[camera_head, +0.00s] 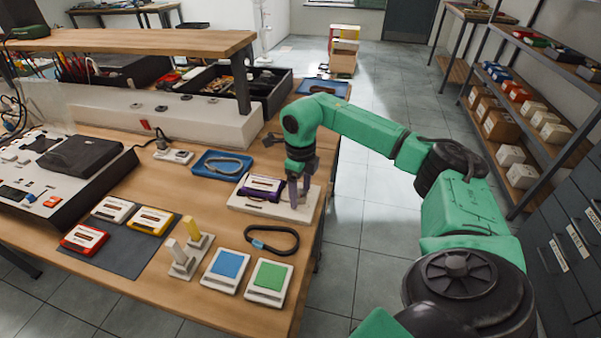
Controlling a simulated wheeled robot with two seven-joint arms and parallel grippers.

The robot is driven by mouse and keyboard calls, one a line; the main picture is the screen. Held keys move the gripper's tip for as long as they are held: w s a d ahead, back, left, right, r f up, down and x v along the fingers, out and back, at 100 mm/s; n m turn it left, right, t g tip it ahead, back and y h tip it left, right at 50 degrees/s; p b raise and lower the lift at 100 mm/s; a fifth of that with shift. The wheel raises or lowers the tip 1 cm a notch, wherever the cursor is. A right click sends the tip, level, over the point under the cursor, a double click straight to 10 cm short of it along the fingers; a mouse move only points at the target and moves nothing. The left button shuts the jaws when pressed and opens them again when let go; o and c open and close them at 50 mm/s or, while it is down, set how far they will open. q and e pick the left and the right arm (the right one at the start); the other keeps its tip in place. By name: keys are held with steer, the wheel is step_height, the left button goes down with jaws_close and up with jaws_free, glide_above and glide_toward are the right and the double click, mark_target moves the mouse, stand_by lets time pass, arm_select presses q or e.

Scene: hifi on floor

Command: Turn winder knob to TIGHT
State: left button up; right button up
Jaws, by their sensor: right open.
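A pale board (246,203) lies near the right edge of the wooden workbench. A purple-and-white cassette (261,187) rests on its back left part; this looks like the winder. My right gripper (299,196) points down over the right part of this board, just right of the cassette, with its fingers apart. The winder knob is not clearly seen; the fingers cover that spot, and I cannot tell whether they touch it. No TIGHT marking is readable. My left gripper is not in view.
A black loop (272,239), a blue pad (230,264) and a green pad (269,279) lie in front of the board. A blue tray (222,163) is behind left. Several cassettes lie on a dark mat (112,253). A raised shelf (130,42) stands behind.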

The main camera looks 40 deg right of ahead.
mark_target(300, 193)
step_height(300, 193, up, 14)
steer(key=p, duration=0.1)
steer(key=shift+r, duration=0.25)
steer(key=shift+f, duration=0.1)
